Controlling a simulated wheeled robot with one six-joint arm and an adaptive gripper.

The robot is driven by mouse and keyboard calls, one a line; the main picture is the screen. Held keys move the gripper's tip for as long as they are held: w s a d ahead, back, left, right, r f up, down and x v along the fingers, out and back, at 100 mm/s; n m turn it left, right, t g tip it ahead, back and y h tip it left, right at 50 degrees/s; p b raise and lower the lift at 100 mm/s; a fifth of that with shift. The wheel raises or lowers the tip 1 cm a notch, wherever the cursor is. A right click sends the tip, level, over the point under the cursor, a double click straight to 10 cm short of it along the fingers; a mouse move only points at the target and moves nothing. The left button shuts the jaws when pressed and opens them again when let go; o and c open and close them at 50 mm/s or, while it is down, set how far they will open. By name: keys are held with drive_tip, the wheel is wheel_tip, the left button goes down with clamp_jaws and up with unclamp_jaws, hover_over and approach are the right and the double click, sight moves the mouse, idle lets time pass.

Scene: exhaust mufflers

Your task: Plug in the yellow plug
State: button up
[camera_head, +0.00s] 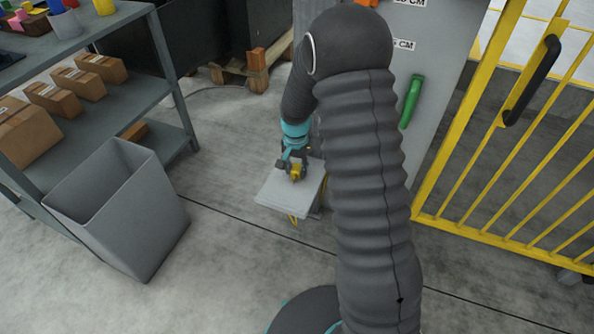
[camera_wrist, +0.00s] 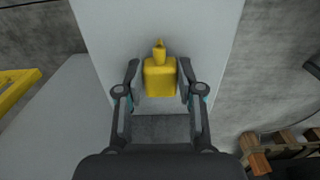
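The yellow plug (camera_head: 297,173) is on a light grey shelf (camera_head: 272,195), in the middle of the head view. In the wrist view the plug (camera_wrist: 160,78) is a blocky yellow body with a narrower neck at its upper end. My gripper (camera_head: 293,163) is down at the plug. In the wrist view my gripper's fingers (camera_wrist: 160,74) stand apart, one on each side of the plug, with what looks like a narrow gap at each side. Firm contact does not show. No socket is clearly visible.
A yellow strand (camera_head: 293,220) hangs below the shelf. A grey bin (camera_head: 125,215) and a rack with cardboard boxes (camera_head: 52,98) stand at the left. A grey panel with a green handle (camera_head: 411,101) is behind my arm. A yellow fence (camera_head: 510,190) closes the right side.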

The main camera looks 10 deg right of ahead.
drive_tip(key=shift+c, duration=0.6)
drive_tip(key=shift+r, duration=0.15)
drive_tip(key=shift+s+a+r, duration=0.1)
drive_tip(key=shift+r, duration=0.1)
wheel_tip(320, 180, up, 6)
drive_tip(key=s+a, duration=1.1)
drive_tip(key=s, duration=0.5)
drive_tip(key=shift+a+r, duration=0.2)
drive_tip(key=shift+a, duration=0.1)
